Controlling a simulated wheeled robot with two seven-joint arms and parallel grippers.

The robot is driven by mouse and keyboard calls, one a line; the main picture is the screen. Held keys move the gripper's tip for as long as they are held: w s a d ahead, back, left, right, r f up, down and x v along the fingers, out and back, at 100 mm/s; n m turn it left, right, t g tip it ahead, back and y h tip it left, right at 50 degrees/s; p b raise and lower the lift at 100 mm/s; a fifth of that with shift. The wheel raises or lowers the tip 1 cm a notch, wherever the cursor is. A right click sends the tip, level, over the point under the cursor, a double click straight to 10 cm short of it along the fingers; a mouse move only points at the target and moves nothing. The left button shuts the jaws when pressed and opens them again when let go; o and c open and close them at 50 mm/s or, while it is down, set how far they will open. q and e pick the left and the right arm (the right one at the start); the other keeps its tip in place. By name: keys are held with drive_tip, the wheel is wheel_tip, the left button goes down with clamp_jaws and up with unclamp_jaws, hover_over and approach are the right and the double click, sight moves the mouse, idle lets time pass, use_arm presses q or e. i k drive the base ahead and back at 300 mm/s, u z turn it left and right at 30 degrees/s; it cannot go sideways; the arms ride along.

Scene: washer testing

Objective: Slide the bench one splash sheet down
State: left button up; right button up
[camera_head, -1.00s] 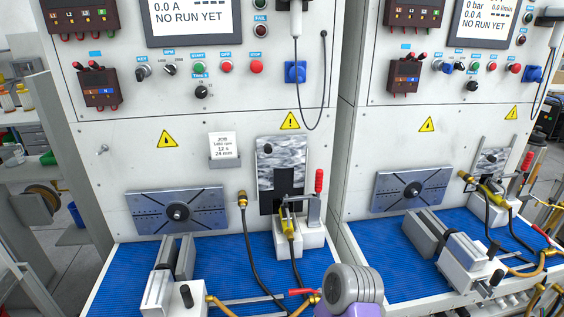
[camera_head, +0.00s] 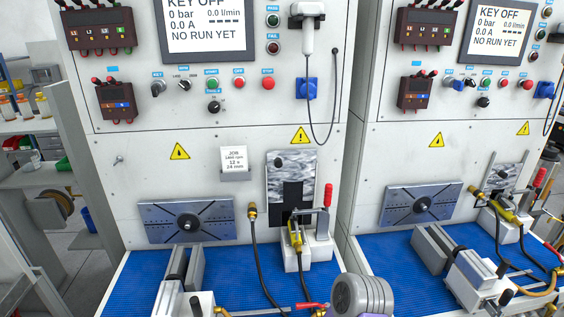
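The splash sheet (camera_head: 299,168) of the left bench is a grey, mottled, glossy upright plate on the lower panel. A dark round knob (camera_head: 279,162) sits near its top left. A black slot-like area (camera_head: 292,196) shows in its lower half. Below and in front of it stands a white clamp block (camera_head: 297,258) with a yellow-brass fitting (camera_head: 296,238) and a red-handled lever (camera_head: 328,195), which hide the sheet's lower edge.
The left bench has a blue mat (camera_head: 235,270), a grey vise (camera_head: 183,290), a slotted metal plate (camera_head: 187,221) and a black hose (camera_head: 257,255). A card holder (camera_head: 235,175) is left of the sheet. The right bench has a similar sheet (camera_head: 503,177).

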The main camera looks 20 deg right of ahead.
sight(280, 161)
drive_tip(key=k, duration=1.05)
drive_tip(key=z, duration=0.85)
drive_tip(key=i, duration=1.05)
drive_tip(key=u, duration=0.4)
